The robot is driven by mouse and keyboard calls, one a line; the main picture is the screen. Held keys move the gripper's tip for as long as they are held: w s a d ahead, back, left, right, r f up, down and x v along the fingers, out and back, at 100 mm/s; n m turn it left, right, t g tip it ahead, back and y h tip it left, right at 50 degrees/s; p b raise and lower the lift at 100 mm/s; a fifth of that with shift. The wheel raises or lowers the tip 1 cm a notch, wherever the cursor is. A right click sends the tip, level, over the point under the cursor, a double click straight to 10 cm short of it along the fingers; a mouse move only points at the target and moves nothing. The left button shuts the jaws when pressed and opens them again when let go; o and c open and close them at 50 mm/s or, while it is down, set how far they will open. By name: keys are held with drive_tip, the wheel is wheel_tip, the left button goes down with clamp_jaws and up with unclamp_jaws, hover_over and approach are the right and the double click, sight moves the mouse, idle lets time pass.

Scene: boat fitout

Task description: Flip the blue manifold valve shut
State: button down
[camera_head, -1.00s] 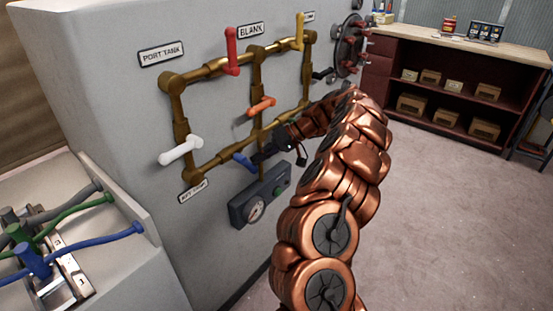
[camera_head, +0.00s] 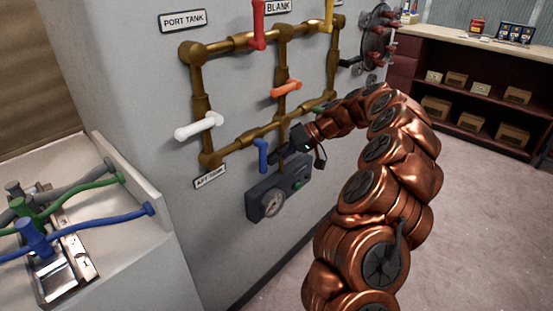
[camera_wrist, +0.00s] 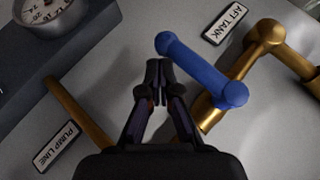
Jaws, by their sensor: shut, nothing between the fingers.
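The blue valve handle (camera_head: 262,155) is on the lower brass pipe of the manifold (camera_head: 240,137), near the AFT TANK label (camera_head: 210,177). In the head view it points roughly up and down, crossing the pipe run. In the wrist view the blue handle (camera_wrist: 203,70) runs diagonally just right of my fingertips. My gripper (camera_wrist: 157,68) is shut and empty, with its tips beside the handle's far end. I cannot tell whether they touch it. In the head view my gripper (camera_head: 277,160) is just right of the handle, partly hidden by dark wrist parts.
Other handles are white (camera_head: 198,126), orange (camera_head: 286,88), red (camera_head: 258,24) and yellow (camera_head: 328,12). A gauge box (camera_head: 279,190) sits just below my gripper. A bench with coloured hoses (camera_head: 98,222) stands at left. Open floor (camera_head: 480,230) lies at right.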

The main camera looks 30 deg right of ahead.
idle(0.6)
drive_tip(key=d+p, duration=0.1)
drive_tip(key=d, duration=1.2)
idle(0.4)
idle(0.6)
